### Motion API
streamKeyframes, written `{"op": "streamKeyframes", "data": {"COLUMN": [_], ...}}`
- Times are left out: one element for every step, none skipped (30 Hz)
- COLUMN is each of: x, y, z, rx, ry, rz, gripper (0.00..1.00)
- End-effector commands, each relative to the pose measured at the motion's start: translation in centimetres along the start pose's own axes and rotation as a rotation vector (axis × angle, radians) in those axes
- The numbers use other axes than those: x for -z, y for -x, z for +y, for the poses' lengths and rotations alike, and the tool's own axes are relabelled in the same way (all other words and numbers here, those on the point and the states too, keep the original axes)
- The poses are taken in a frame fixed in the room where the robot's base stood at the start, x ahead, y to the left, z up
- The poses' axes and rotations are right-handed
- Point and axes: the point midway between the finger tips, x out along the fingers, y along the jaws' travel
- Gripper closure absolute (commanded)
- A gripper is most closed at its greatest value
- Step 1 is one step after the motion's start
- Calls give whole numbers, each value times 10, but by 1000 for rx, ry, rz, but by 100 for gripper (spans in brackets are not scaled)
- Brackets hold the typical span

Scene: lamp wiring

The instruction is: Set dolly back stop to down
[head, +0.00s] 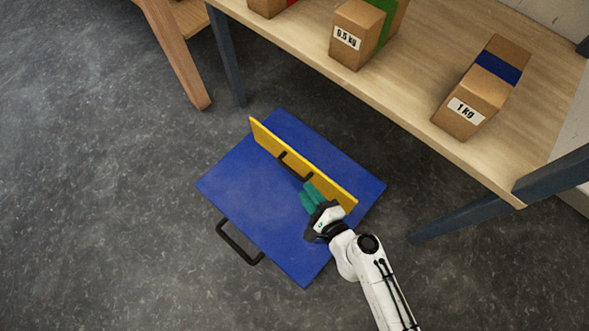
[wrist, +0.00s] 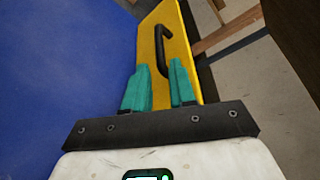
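The dolly is a flat blue platform (head: 235,185) on the floor, and its blue deck (wrist: 65,70) fills the left of the wrist view. Its yellow back stop (head: 335,187) stands up from the deck as a long board. It also shows in the wrist view (wrist: 180,30). A black handle (head: 295,165) is fixed to the stop's face; it shows ahead of my fingers in the wrist view (wrist: 160,45). My gripper (head: 309,190) is at the stop's near-right part, close to the handle.
A black pull handle (head: 238,245) sticks out from the dolly's near-left edge. A wooden table (head: 400,100) with dark legs stands behind, bearing boxes marked 0.5 kg (head: 355,35) and 1 kg (head: 470,100). A wooden leg (head: 180,55) stands at upper left. Floor at left is clear.

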Motion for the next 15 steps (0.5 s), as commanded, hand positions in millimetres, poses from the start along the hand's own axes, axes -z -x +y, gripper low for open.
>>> {"op": "streamKeyframes", "data": {"x": [-1,-2,-1,-1,-1,-2,-2,-1,-1,-1,-1,-1,-1,0,-1], "y": [-9,-15,-22,-28,-33,-41,-46,-52,-59,-64,-68,-74,-77,-80,-84], "z": [0,0,1,0,1,0,1,1,1,0,1,1,1,1,1], "rx": [1,1,0,2,1,1,0,1,0,1,1,1,1,0,0], "ry": [0,0,0,0,0,0,0,1,1,1,0,0,1,2,2], "rz": [-2,-4,-3,-4,-4,-5,-4,-4,-3,-4,-3,-3,-2,-2,-2], "gripper": [75,75,75,75,75,75,75,75,75,75,75,75,75,75,75]}}
